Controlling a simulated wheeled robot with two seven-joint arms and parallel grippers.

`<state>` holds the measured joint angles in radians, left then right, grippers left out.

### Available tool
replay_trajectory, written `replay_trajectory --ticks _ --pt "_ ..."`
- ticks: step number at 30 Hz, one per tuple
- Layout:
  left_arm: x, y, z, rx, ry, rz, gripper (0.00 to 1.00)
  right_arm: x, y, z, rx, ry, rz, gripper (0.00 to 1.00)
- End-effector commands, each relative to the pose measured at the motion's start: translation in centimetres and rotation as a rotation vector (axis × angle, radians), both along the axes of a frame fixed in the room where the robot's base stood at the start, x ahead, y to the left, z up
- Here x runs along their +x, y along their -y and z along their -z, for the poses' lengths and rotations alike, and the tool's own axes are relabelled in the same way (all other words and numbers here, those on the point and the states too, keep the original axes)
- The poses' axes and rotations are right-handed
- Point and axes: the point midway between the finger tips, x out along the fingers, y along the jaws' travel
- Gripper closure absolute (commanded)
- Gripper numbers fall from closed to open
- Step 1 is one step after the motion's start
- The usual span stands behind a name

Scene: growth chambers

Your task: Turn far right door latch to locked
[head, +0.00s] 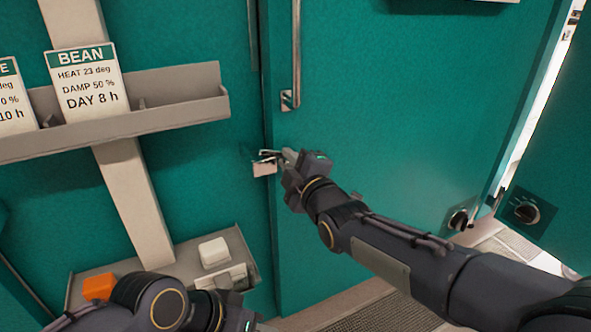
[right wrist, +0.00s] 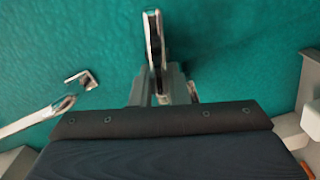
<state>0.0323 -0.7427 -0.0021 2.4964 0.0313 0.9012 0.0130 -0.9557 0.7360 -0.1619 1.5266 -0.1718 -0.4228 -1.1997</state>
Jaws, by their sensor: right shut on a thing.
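The door latch (head: 265,168) is a small pale metal piece at the edge of the teal door (head: 400,110). My right gripper (head: 285,156) reaches it from the right and is shut on its lever. In the right wrist view the latch lever (right wrist: 153,40) stands nearly upright between the fingers of the right gripper (right wrist: 160,90). The latch's exact angle is hard to tell, as the gripper covers part of it. My left gripper (head: 243,318) is low at the bottom edge, away from the latch, its fingers mostly out of sight.
A long metal door handle (head: 296,50) is above the latch. A grey shelf (head: 180,100) with a BEAN card (head: 85,82) is left. A lower tray (head: 245,262) holds an orange block (head: 98,287) and a white block (head: 213,251). Dial knobs (head: 458,218) are at right.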

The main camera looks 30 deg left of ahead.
Motion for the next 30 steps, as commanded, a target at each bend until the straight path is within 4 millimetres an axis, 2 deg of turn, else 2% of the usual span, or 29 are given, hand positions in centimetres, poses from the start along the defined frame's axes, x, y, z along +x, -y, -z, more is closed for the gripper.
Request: replay_trajectory --ticks 1,3,12,30 --pt "0.0 0.0 0.9 0.0 0.0 0.0 0.64 -0.1 -0.1 0.5 -0.023 0.034 0.0 1.0" --pt "0.0 0.0 1.5 0.0 0.0 0.0 0.64 -0.1 -0.1 0.6 -0.058 0.079 -0.001 1.0" --pt "0.0 0.0 3.4 0.0 0.0 0.0 0.64 -0.1 -0.1 1.0 -0.17 0.218 0.0 1.0" --pt "0.0 0.0 4.0 0.0 0.0 0.0 0.64 0.0 0.0 1.0 -0.223 0.284 0.002 1.0"
